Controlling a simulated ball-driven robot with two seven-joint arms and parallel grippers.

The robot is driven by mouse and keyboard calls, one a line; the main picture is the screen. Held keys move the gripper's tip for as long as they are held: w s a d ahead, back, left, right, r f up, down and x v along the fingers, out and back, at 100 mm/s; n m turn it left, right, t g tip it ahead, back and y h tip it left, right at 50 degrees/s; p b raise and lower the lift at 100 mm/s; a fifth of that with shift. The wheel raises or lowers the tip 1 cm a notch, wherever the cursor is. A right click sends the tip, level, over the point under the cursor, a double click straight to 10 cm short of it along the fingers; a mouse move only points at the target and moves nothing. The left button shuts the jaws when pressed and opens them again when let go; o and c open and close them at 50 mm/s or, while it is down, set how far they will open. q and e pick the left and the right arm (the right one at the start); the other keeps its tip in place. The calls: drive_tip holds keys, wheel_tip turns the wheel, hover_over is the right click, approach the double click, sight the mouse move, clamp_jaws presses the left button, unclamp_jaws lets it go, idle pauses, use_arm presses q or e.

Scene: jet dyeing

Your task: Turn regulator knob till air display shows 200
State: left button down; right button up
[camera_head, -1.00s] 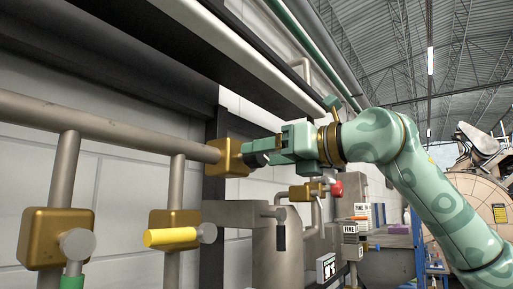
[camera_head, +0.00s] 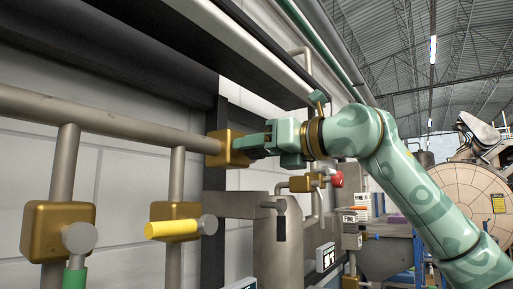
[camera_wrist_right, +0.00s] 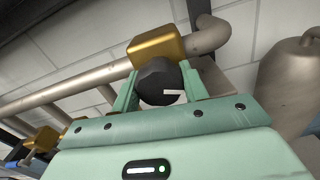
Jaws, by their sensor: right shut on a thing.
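The regulator is a brass block (camera_head: 226,150) at the end of a horizontal grey pipe (camera_head: 100,115); its brass body also shows in the wrist view (camera_wrist_right: 156,48). Its round black knob (camera_wrist_right: 157,84) has a white mark, which points right in the wrist view. My right gripper (camera_head: 252,148) is shut on the knob, with one green finger on each side of it in the wrist view (camera_wrist_right: 158,88). In the head view the gripper mostly hides the knob. No air display can be read in either view. My left gripper is not in view.
A red-knobbed valve (camera_head: 336,179) and a grey tank (camera_head: 277,245) are below my right arm. A dark beam (camera_head: 130,55) runs above.

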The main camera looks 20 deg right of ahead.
drive_tip(key=m+b, duration=0.2)
drive_tip(key=m, duration=0.2)
drive_tip(key=shift+m, duration=0.4)
drive_tip(key=m+b, duration=0.2)
drive_tip(key=m, duration=0.2)
drive_tip(key=shift+m, duration=0.3)
drive_tip(key=m+b, duration=0.2)
drive_tip(key=m, duration=0.3)
drive_tip(key=m+b, duration=0.2)
drive_tip(key=m, duration=0.3)
drive_tip(key=shift+r, duration=0.1)
drive_tip(key=o, duration=1)
